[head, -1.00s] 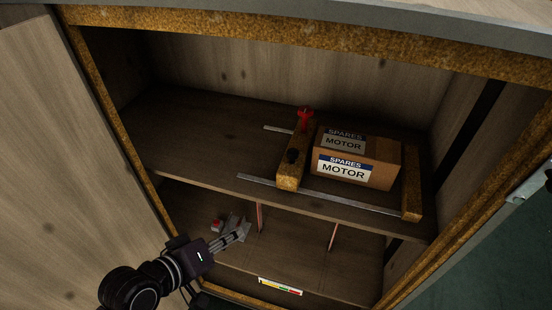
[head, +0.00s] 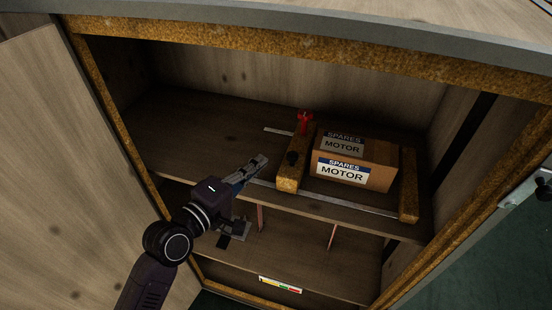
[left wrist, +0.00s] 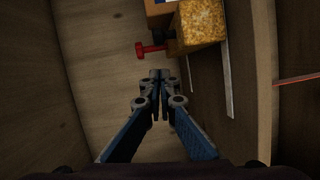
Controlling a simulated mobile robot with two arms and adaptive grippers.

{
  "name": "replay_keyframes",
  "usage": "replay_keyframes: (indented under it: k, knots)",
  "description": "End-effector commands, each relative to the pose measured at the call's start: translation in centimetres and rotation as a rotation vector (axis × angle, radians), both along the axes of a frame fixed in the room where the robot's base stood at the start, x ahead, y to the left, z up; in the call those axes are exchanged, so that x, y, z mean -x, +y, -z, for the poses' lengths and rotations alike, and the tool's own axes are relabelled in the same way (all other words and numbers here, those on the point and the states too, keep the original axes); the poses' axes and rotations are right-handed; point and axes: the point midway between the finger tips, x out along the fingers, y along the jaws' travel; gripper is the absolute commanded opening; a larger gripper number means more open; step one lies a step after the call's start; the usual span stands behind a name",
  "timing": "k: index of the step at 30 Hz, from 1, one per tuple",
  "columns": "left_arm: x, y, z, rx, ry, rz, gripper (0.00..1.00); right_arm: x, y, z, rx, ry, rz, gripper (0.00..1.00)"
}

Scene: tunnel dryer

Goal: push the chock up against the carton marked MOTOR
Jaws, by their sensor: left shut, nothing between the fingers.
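The chock (head: 288,180) is a rough yellow-brown block lying front to back on the upper shelf, across two metal rails. It has a black knob (head: 292,157) on top and a red handle (head: 305,121) at its back end. The brown carton marked MOTOR (head: 383,177) stands to its right, with a narrow gap between them. My left gripper (head: 263,160) is shut and empty, over the shelf left of the chock and apart from it. In the left wrist view the shut fingertips (left wrist: 160,76) point toward the red handle (left wrist: 152,50) and the chock (left wrist: 202,22).
A second yellow-brown block (head: 408,190) stands at the carton's right side. The front metal rail (head: 340,202) runs along the shelf. The upper shelf (head: 190,130) is clear to the left. A lower compartment has thin red uprights (head: 332,237) and a coloured label strip (head: 280,285).

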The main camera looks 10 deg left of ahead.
Motion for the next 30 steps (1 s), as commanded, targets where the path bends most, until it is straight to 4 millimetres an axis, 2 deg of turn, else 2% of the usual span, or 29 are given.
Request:
replay_keyframes:
  k: [1,4,9,23,30]
  knots:
    - [-0.9,-0.5,-0.2,0.002,-0.001,0.001,0.00,0.0,0.0,-0.4,0.000,0.000,0.000,0.47]
    - [-1.2,-2.2,0.1,0.004,0.004,0.001,0.00,0.0,0.0,-1.0,0.000,0.000,0.000,0.47]
    - [-1.7,-3.8,0.5,0.001,0.001,0.001,0.00,0.0,0.0,-1.4,0.000,0.000,0.000,0.47]
    - [-1.7,-4.4,0.6,0.000,0.001,0.001,0.00,0.0,0.0,-1.5,0.000,0.000,0.000,0.47]
    - [-1.0,-8.0,0.4,0.003,0.004,0.001,0.00,0.0,0.0,-3.5,0.000,0.000,0.000,0.47]
